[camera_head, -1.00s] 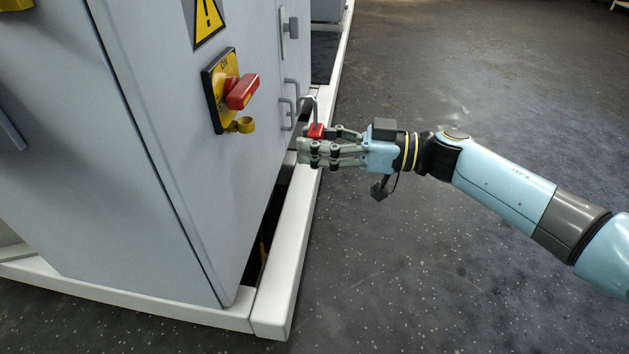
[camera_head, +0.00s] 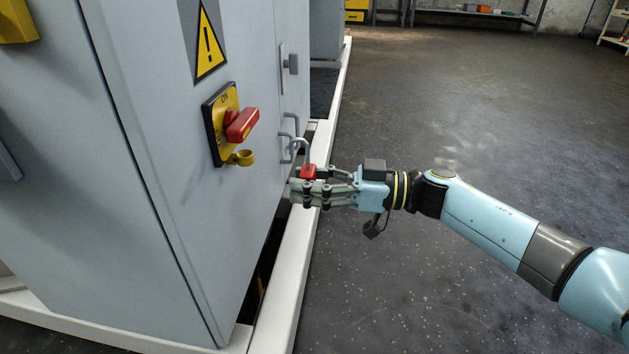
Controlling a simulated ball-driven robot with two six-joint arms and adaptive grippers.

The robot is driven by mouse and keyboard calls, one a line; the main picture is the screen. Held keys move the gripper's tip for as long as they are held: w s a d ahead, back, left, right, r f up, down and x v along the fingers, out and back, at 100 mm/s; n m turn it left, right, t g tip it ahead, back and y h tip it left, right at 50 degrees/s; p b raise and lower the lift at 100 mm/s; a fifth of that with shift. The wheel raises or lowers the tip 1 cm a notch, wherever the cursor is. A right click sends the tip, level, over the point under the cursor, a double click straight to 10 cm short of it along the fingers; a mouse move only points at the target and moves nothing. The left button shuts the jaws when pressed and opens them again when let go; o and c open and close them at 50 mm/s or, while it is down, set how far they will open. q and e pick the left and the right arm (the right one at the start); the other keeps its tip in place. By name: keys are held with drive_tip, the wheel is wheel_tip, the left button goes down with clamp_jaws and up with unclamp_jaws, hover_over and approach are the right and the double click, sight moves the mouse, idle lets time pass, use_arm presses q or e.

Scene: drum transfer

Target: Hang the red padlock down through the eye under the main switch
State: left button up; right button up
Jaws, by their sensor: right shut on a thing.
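The red padlock (camera_head: 308,172) has a grey hooked shackle that stands up above its body. My right gripper (camera_head: 308,190) is shut on the padlock body, which shows between and above the fingers. The main switch has a red handle (camera_head: 241,124) on a yellow and black plate, on the grey cabinet. The yellow eye (camera_head: 243,158) sticks out just under the switch. In the picture the padlock is to the right of the eye and a little lower, apart from it. My left gripper is not in view.
The grey cabinet (camera_head: 190,240) fills the left side, with handles (camera_head: 290,135) on its face to the right of the switch. A white rail (camera_head: 285,280) runs along its foot. The floor to the right is clear. Shelving stands far back.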

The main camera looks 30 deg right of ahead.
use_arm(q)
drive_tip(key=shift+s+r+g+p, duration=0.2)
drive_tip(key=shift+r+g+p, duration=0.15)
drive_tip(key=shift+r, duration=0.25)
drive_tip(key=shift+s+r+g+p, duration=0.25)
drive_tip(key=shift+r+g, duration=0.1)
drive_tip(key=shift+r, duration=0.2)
use_arm(e)
drive_tip(key=shift+x, duration=3.8)
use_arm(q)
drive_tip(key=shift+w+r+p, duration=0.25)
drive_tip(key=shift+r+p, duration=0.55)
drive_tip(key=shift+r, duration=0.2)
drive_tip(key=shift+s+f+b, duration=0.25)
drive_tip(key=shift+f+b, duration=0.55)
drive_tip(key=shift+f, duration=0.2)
use_arm(e)
drive_tip(key=shift+f, duration=1.3)
drive_tip(key=o, duration=1.2)
drive_tip(key=shift+o, duration=0.2)
drive_tip(key=v, duration=1.2)
